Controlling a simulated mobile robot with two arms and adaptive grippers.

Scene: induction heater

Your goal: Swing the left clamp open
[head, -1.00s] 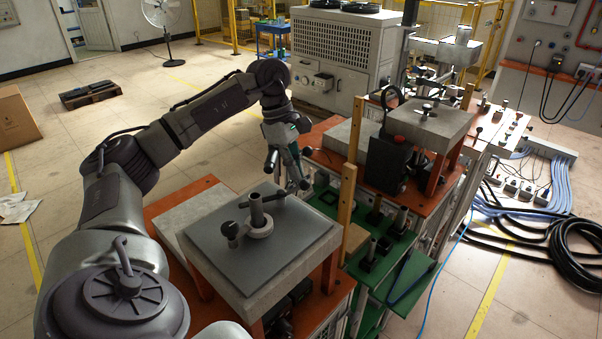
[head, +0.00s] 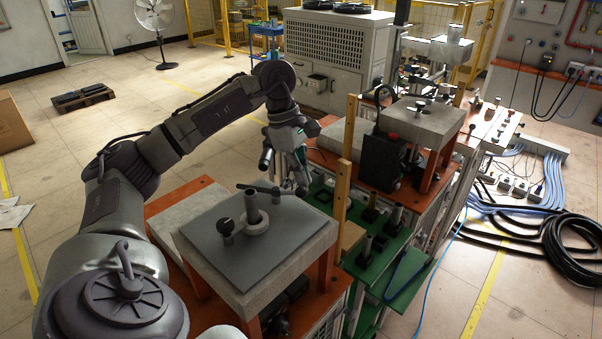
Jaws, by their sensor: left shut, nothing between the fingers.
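The left clamp stands on the near grey plate. Its metal post (head: 252,208) rises from a pale ring (head: 253,224), with a dark bar (head: 258,188) across the top. A black knob (head: 226,227) is beside the post on the left. My left gripper (head: 299,187) points down just right of the bar's right end, near the plate's far right corner. Its fingers are shut with nothing between them. I cannot tell whether they touch the bar. My right gripper is out of view.
The near grey plate (head: 285,245) lies on a thick slab with orange legs. A wooden upright (head: 343,190) stands right of the gripper. Green shelves with dark posts and a second raised slab (head: 425,125) are farther right. Black cables coil on the floor at right.

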